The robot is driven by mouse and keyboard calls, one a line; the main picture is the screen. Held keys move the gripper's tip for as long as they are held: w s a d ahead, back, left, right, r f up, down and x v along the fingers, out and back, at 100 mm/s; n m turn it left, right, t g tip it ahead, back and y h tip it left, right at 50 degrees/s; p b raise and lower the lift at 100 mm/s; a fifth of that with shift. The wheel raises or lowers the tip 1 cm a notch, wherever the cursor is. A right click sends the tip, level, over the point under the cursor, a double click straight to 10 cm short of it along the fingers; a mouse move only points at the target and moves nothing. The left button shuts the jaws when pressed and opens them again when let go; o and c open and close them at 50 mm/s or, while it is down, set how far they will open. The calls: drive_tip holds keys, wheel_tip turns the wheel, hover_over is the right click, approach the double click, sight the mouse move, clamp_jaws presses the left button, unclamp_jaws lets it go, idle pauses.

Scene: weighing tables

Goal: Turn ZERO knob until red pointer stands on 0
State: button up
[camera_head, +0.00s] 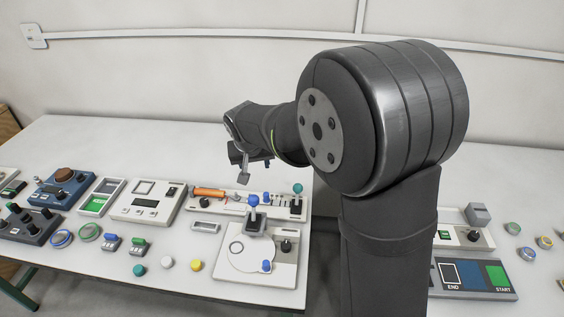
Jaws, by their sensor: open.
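My gripper (255,170) is open and empty, high above the back part of the left table. No label reading ZERO and no red pointer can be made out at this size. Several black knobs show. One knob (287,246) is on a white panel with a round disc (246,256), at the table's right end. Another knob (206,203) is on a long white panel beside an orange handle (209,193). A third knob (474,236) is on a small white panel on the right table. I cannot tell which is the ZERO knob. My gripper touches none of them.
A white box with a display (145,205), a blue box (63,190) and a dark box with knobs (30,224) stand to the left. Blue and teal ball-topped levers (254,201) rise near the right end. My arm hides the space between the tables. The table's back (130,145) is clear.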

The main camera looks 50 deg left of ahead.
drive_tip(key=w+d, duration=0.4)
drive_tip(key=w, duration=0.2)
drive_tip(key=shift+t, duration=0.3)
drive_tip(key=shift+d+r, duration=0.1)
drive_tip(key=m+g+h, duration=0.4)
drive_tip(key=m, duration=0.3)
hover_over(203, 201)
wheel_tip(203, 201, down, 17)
drive_tip(key=shift+w+r, duration=0.1)
drive_tip(key=shift+r, duration=0.05)
drive_tip(key=c, duration=1)
